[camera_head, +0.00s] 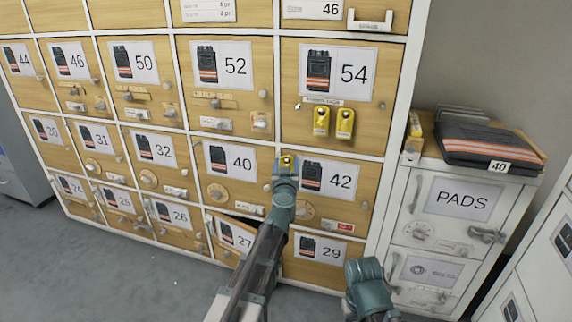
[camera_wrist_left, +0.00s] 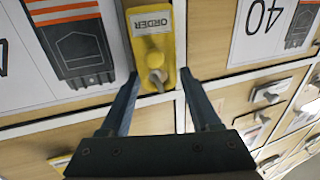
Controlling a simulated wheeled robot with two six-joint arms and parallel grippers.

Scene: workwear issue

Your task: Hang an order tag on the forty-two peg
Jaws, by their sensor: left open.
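A yellow order tag (camera_head: 286,160) is at the upper left of the door marked 42 (camera_head: 340,181). In the left wrist view the tag (camera_wrist_left: 150,30) appears upside down, with a grey peg (camera_wrist_left: 156,76) showing at its holed end; it appears to hang there. My left gripper (camera_wrist_left: 160,76) is open, with its fingers on either side of that end; contact cannot be told. In the head view my left gripper (camera_head: 284,172) covers part of the tag. Two more yellow tags (camera_head: 321,121) (camera_head: 345,123) hang below the 54 label. My right gripper (camera_head: 368,284) is low, in front of the lockers; its fingers are unclear.
Numbered wooden locker doors with knobs and latches fill the wall. The door marked 27 (camera_head: 235,238) stands slightly ajar. At right, a white PADS cabinet (camera_head: 461,200) carries a folded dark garment (camera_head: 492,142) with orange stripes. Grey floor (camera_head: 100,270) is clear at lower left.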

